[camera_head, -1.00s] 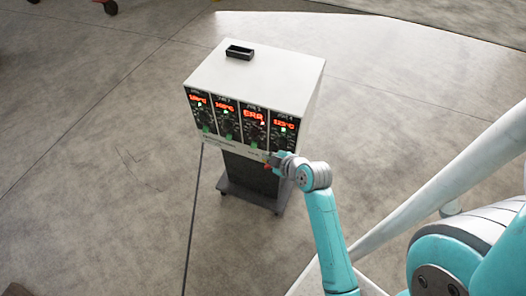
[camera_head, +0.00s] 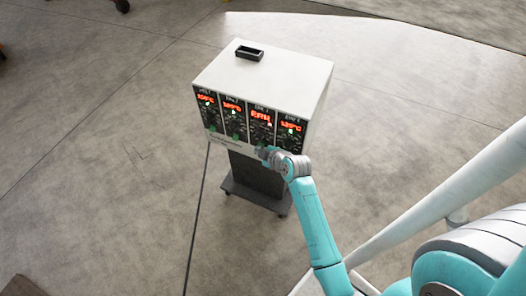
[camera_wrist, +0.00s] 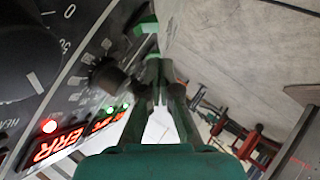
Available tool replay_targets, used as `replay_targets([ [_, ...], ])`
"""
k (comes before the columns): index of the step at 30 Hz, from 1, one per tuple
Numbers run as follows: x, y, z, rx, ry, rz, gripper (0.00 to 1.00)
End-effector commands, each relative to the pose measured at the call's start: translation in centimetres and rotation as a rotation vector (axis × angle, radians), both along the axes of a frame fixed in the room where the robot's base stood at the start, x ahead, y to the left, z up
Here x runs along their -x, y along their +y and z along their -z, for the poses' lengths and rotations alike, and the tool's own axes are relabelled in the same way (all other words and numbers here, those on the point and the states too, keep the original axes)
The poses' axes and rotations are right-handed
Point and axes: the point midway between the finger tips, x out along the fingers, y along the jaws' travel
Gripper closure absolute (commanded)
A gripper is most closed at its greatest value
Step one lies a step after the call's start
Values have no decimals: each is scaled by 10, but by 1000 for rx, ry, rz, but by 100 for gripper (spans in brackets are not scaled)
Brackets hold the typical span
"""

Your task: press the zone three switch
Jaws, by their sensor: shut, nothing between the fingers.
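The white controller cabinet (camera_head: 265,75) carries four zone columns on its dark front panel. The third column's display (camera_head: 261,116) reads ERR in orange, with a red light below it. Green switches such as the second column's (camera_head: 237,137) sit low on the panel. My gripper (camera_head: 264,152) is shut and empty at the panel's lower edge, below the third column; it covers that column's switch area. In the wrist view, my fingertips (camera_wrist: 157,68) are close beside the panel, near a green part (camera_wrist: 145,25). I cannot tell whether they touch, or which column it belongs to.
In the wrist view, a large black dial (camera_wrist: 25,60) and the ERR display (camera_wrist: 58,146) are at left. A small black tray (camera_head: 249,53) lies on the cabinet top. The cabinet stands on a wheeled base (camera_head: 255,198). The concrete floor around it is clear.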

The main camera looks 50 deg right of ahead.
Motion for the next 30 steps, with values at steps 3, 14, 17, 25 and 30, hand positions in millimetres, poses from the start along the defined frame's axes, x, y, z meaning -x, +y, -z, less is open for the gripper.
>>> replay_targets([
  [3, -2, -11, 15, -1, 1, 2, 100],
  [14, -6, -21, 30, 1, 0, 1, 100],
  [17, -5, -21, 30, 1, -1, 1, 100],
  [25, -6, -22, 33, 23, -9, 1, 100],
  [30, -7, -25, 39, 108, -41, 0, 100],
])
